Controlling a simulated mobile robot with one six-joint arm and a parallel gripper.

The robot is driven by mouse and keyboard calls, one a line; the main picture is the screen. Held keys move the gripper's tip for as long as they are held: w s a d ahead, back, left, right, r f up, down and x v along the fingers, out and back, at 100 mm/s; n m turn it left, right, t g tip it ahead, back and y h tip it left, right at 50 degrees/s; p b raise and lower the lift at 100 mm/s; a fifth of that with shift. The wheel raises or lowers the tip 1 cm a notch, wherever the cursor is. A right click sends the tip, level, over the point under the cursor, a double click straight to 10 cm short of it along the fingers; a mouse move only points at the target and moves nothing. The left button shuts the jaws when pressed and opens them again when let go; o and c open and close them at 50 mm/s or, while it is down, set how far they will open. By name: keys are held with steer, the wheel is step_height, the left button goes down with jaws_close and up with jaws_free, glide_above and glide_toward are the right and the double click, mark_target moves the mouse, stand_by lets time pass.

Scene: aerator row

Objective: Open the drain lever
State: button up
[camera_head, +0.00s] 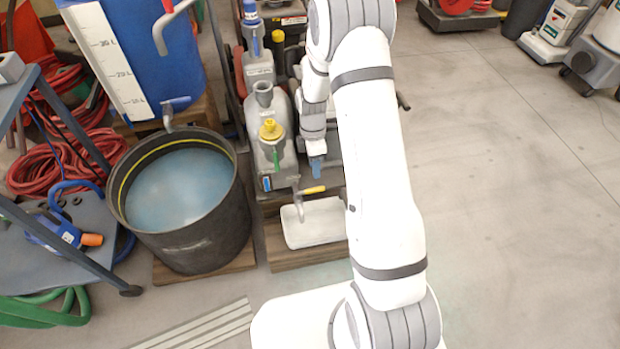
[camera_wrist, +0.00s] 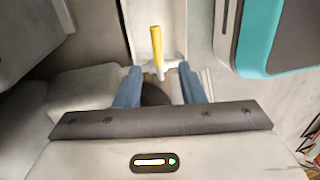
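The drain lever has a yellow grip (camera_head: 313,190) and sits low on the front of a grey tank (camera_head: 272,150) with a yellow cap. In the wrist view the yellow lever (camera_wrist: 157,45) points up the picture, its pale lower end near the gap between my fingertips. My gripper (camera_wrist: 160,80) is open, with one blue finger on each side of that gap and nothing held. In the head view my gripper (camera_head: 317,168) shows as a blue tip just above the lever. I cannot tell whether a finger touches the lever.
A pale tray (camera_head: 313,224) lies below the lever on a wooden base. A black tub of bluish water (camera_head: 180,190) stands to the left, under a blue tank (camera_head: 160,50). Red hoses (camera_head: 60,160) lie further left.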

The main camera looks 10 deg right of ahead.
mark_target(310, 191)
steer(key=f+b, duration=0.1)
steer(key=f, duration=0.1)
steer(key=f+b, duration=0.1)
steer(key=f, duration=0.2)
steer(key=s+f+b, duration=0.1)
steer(key=f, duration=0.2)
steer(key=shift+f, duration=0.2)
steer(key=shift+c, duration=0.4)
jaws_close()
